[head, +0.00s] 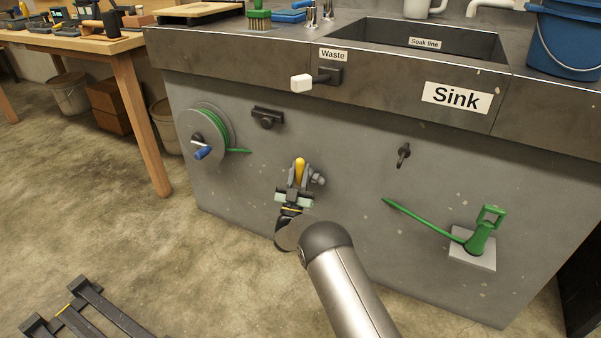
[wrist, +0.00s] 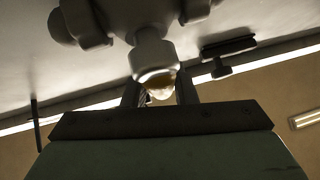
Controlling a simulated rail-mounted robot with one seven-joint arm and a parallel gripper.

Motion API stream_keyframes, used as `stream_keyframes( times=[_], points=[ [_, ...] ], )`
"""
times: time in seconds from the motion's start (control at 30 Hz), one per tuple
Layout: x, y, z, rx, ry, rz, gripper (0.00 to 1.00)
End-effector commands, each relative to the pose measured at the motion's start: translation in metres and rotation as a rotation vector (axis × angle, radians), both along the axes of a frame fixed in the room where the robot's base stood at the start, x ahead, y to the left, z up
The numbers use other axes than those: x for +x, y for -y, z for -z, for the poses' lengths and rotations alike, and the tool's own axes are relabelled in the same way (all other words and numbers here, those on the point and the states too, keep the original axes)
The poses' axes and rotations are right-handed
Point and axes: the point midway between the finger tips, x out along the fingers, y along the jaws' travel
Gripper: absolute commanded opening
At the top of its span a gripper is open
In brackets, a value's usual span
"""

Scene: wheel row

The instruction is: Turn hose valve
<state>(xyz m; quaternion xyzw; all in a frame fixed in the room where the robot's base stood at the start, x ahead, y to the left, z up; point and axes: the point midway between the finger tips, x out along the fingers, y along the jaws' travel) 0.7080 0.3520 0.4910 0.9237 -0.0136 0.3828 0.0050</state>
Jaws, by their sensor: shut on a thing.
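The hose valve (head: 318,179) is a grey fitting on the front of the grey sink cabinet, with a yellow lever (head: 300,168) standing roughly upright. My gripper (head: 297,182) is in front of the cabinet and shut on the yellow lever, with a finger on each side of it. In the wrist view the yellowish end of the lever (wrist: 160,88) shows between my fingers (wrist: 160,96), below the pale grey valve body (wrist: 150,50). My gripper hides the lower part of the lever in the head view.
A green hose reel (head: 206,136) is left of the valve, and a black fitting (head: 267,117) is above left. A green lever pump (head: 482,238) and a small dark knob (head: 403,153) are to the right. A black rack (head: 75,312) lies on the floor.

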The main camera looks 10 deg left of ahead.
Motion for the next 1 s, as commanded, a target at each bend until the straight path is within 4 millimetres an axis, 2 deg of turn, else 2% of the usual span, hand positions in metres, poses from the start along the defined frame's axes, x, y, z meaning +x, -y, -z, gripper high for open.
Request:
stream_keyframes(
  times=[0.47, 0.5, 0.57, 0.87, 1.0],
  points=[
    [0.0004, 0.0007, -0.0007, 0.016, 0.005, -0.001, 0.0],
    [0.0004, 0.0007, -0.0007, 0.016, 0.004, -0.001, 0.31],
    [0.0005, 0.0007, -0.0006, 0.015, 0.004, 0.0, 0.47],
    [-0.0004, 0.0, 0.0004, 0.014, 0.003, -0.001, 0.47],
    [-0.0083, -0.001, 0.0075, 0.013, 0.001, -0.002, 0.47]
  ],
)
